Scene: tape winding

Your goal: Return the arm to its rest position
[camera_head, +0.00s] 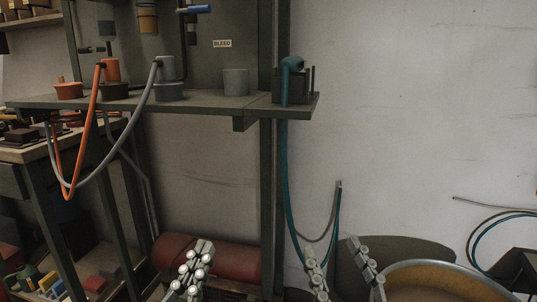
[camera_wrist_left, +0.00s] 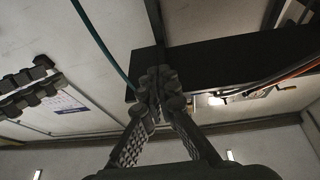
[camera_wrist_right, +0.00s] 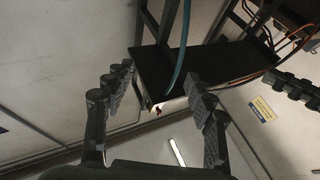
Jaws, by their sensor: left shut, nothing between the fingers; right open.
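My left gripper (camera_head: 194,262) is low in the head view, left of centre, with its fingers pointing up and pressed together. In the left wrist view (camera_wrist_left: 158,85) its fingertips meet with nothing between them. My right gripper (camera_head: 333,252) is low and right of centre in the head view, its two fingers apart. In the right wrist view (camera_wrist_right: 160,85) the gap between its fingers is empty. Both grippers are below the shelf (camera_head: 200,104) and touch nothing that I can see. Most of both arms is out of view.
Orange (camera_head: 80,150) and grey (camera_head: 120,160) hoses loop below the shelf at left. A red cylinder (camera_head: 235,262) lies behind my left gripper. A large round drum (camera_head: 440,268) stands at lower right.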

